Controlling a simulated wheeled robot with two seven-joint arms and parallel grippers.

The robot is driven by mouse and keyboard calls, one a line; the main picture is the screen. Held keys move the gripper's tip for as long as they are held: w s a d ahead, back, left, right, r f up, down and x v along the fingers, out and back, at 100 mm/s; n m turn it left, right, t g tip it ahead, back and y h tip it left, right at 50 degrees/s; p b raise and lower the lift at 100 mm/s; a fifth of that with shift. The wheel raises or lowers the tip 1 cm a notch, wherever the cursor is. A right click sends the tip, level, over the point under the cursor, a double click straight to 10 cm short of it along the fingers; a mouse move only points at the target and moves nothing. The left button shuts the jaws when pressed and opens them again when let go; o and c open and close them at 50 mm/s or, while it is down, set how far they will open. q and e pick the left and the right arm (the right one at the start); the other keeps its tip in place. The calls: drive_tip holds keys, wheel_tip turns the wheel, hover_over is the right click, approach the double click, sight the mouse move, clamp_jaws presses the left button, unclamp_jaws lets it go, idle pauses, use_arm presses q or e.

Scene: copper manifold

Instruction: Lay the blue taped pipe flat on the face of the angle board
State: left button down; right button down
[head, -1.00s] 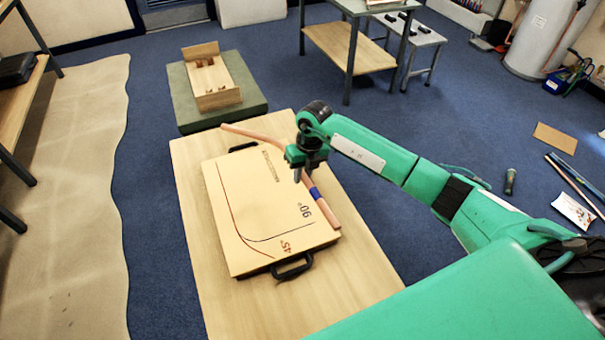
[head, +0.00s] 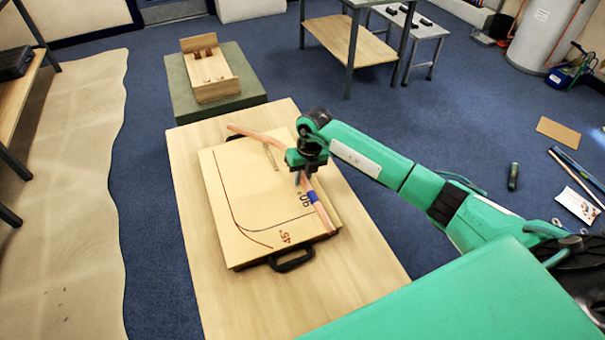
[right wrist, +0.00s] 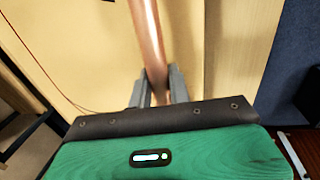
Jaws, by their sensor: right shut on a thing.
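The copper pipe with a band of blue tape (head: 313,196) lies lengthwise along the right side of the angle board (head: 225,213). It has a slight bend, and its far end reaches past the board's far edge. The board is flat on the bench, with curved lines and 90° and 45° marks. My right gripper (head: 305,175) is shut on the pipe near its middle, beyond the tape. The right wrist view shows the pipe (right wrist: 148,35) between both fingers (right wrist: 158,92). I cannot tell whether the pipe touches the board. My left gripper is not in view.
The wooden bench (head: 295,312) is bare around the board, which has black handles (head: 292,262) at its near and far edges. A wooden jig (head: 210,70) on a green block (head: 178,95) stands beyond. Blue floor surrounds the bench.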

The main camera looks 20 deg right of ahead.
drive_tip(key=shift+f, duration=0.4)
drive_tip(key=c, duration=1.2)
unclamp_jaws()
drive_tip(key=shift+c, duration=0.2)
drive_tip(key=shift+o, duration=1.7)
drive_tip(key=shift+r, duration=0.1)
